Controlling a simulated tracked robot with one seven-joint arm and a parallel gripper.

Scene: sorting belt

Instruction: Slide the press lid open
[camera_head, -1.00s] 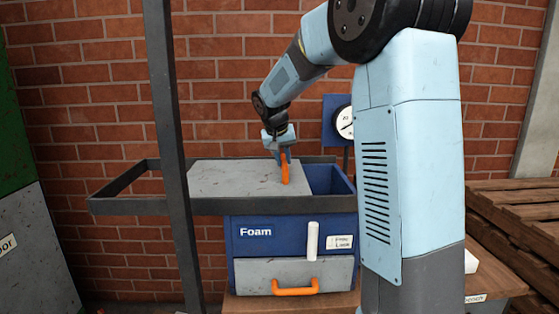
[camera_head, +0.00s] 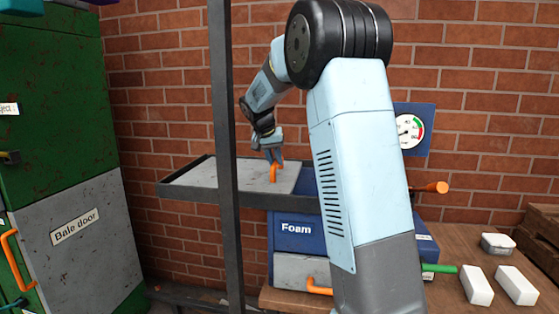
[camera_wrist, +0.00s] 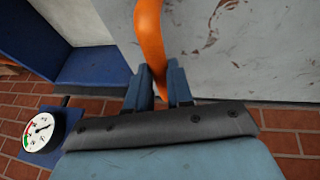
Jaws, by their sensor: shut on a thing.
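The press lid (camera_head: 190,180) is a flat grey plate lying in a dark rail frame on top of the blue Foam press (camera_head: 283,244). It sits at the left end of the frame, out past the press's left side. Its orange handle (camera_head: 273,174) stands near its right edge. My gripper (camera_head: 273,160) is shut on this handle from above. In the wrist view, my fingers (camera_wrist: 160,88) close around the orange handle (camera_wrist: 150,40), with the grey lid (camera_wrist: 240,45) behind. Part of the blue opening (camera_wrist: 95,65) shows beside the lid; in the head view my arm hides most of it.
A dark upright post (camera_head: 223,110) crosses in front of the lid. A green cabinet with a grey bale door (camera_head: 75,255) stands at left. White blocks (camera_head: 476,285) lie on the bench at right. A gauge (camera_head: 410,131) is behind the arm.

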